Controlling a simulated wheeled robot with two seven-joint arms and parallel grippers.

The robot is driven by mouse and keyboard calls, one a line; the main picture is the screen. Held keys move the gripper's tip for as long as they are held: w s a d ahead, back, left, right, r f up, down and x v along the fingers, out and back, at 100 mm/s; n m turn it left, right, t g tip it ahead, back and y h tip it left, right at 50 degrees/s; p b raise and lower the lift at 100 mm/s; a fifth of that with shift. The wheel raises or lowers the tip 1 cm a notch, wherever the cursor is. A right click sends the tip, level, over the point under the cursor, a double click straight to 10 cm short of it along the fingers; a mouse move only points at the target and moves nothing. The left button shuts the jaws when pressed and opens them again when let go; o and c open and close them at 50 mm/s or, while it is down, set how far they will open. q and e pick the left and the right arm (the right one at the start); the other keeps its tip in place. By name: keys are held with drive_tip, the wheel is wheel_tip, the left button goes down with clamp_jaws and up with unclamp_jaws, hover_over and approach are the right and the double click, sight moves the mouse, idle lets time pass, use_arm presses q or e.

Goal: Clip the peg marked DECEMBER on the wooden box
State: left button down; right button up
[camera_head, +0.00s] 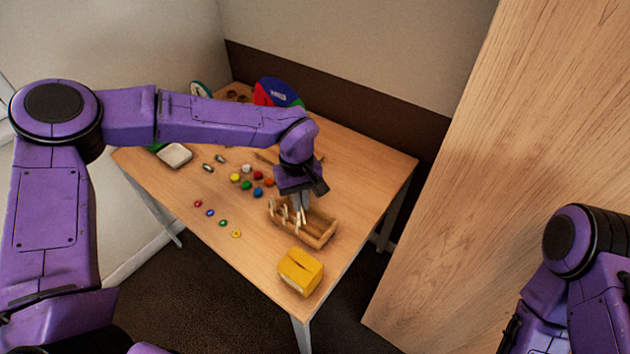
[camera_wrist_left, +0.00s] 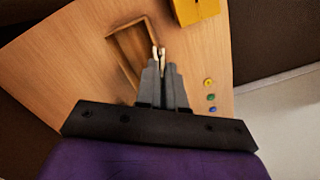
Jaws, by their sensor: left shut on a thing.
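The wooden box (camera_head: 318,240) is an open, long box near the right side of the table. Several pale wooden pegs (camera_head: 285,212) stand along its left rim. My left gripper (camera_head: 300,206) points down at the box's rim among the pegs. In the left wrist view the gripper (camera_wrist_left: 164,66) is shut on a pale peg (camera_wrist_left: 157,52), right beside the edge of the wooden box (camera_wrist_left: 118,42). The fingers hide part of the peg. No lettering on any peg is readable. My right arm shows at the lower right, but its gripper is out of view.
A yellow box (camera_head: 301,273) stands close in front of the wooden box. Several small coloured pieces (camera_head: 247,186) lie left of it. A white tray (camera_head: 175,156) and a coloured disc (camera_head: 277,93) are farther back. A large wooden panel (camera_head: 450,200) rises at right.

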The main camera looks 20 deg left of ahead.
use_arm(q)
drive_tip(key=d+f+n, duration=0.1)
drive_tip(key=n, duration=0.1)
drive_tip(key=f+n+b, duration=0.1)
drive_tip(key=f+n, duration=0.1)
drive_tip(key=d+f+n+b, duration=0.1)
drive_tip(key=n, duration=0.1)
drive_tip(key=shift+w+d+f+y, duration=0.1)
drive_tip(key=shift+d+f+y, duration=0.15)
drive_tip(key=shift+d+y, duration=0.1)
use_arm(e)
drive_tip(key=shift+s+f, duration=0.25)
drive_tip(key=shift+s, duration=0.35)
drive_tip(key=shift+s, duration=0.1)
use_arm(q)
drive_tip(key=shift+d+p, duration=0.15)
drive_tip(key=shift+p, duration=0.2)
use_arm(e)
drive_tip(key=shift+r, duration=0.35)
